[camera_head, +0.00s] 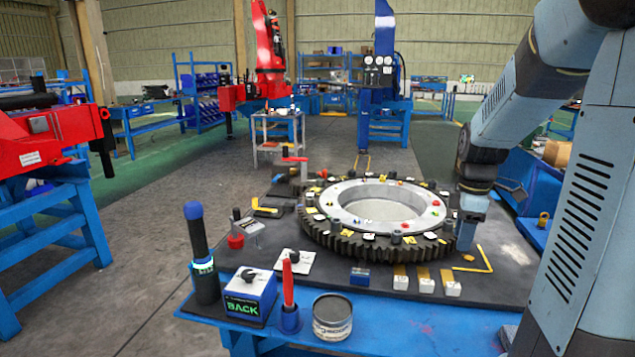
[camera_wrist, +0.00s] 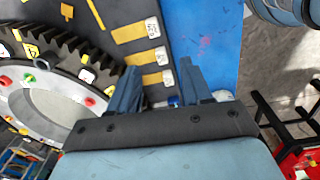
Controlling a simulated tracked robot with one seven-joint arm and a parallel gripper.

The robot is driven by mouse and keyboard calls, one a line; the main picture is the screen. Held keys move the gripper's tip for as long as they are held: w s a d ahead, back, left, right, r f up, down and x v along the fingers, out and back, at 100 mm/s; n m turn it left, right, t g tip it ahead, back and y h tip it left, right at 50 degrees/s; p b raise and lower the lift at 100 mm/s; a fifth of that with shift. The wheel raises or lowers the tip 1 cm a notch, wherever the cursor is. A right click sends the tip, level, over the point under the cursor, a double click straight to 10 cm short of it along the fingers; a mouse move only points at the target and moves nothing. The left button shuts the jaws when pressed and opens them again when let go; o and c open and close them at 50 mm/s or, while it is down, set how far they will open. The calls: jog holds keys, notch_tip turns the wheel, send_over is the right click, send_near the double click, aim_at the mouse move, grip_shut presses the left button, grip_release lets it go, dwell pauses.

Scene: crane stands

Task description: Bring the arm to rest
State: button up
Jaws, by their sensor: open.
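My gripper (camera_wrist: 160,84) shows in the wrist view with its two blue fingers apart and nothing between them. In the head view my gripper (camera_head: 468,232) points down at the right side of the large toothed ring (camera_head: 345,243), close beside its teeth. I cannot tell whether it touches the ring. My blue-grey arm comes in from the upper right of the head view. In the wrist view the toothed ring (camera_wrist: 75,48) lies at the left, and the blue bench edge (camera_wrist: 212,40) passes beyond the fingers.
The blue bench (camera_head: 400,320) carries a black mat. Along its front stand a dark cylinder (camera_head: 202,255), a blue box marked BACK (camera_head: 248,297), a red tool (camera_head: 288,285) and a round tin (camera_head: 332,318). Yellow-and-white tags (camera_head: 425,281) lie before the ring. Red machinery stands left.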

jog(key=s+a+r+m+t, duration=0.2)
jog(key=s+a+r+m, duration=0.3)
jog(key=s, duration=0.3)
jog(key=s+a+r+m+t, duration=0.3)
jog(key=s+a+r+m, duration=0.2)
jog(key=s+a+m, duration=0.3)
jog(key=shift+s+a+r+m, duration=0.15)
jog(key=shift+s+m, duration=0.15)
jog(key=shift+s, duration=0.05)
